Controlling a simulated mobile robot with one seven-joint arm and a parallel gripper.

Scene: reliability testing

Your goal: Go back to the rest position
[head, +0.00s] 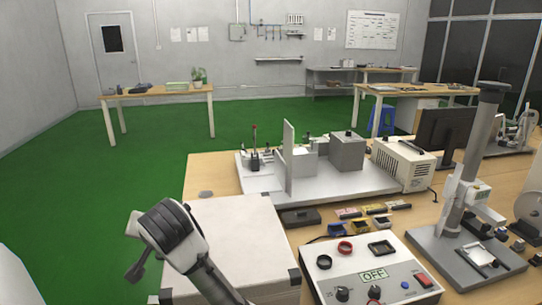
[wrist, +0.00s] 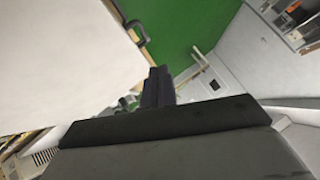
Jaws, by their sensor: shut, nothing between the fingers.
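My gripper (wrist: 158,74) shows in the wrist view as dark fingers pressed together with nothing between them. In the head view my arm rises from the bottom edge, grey and black, in front of a white box (head: 228,235). A dark end part of the arm hangs low on its left side, over the green floor in the picture; the fingertips are not clear there. In the wrist view a large pale surface (wrist: 65,60) with a dark corner fitting fills the left, beside the fingers. The fingers appear apart from it.
Right of the white box, the wooden workbench (head: 215,173) carries a control panel (head: 365,262) reading OFF, a metal test rig (head: 340,180), small parts trays and a tall column stand (head: 478,150). Green floor (head: 70,190) lies open to the left.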

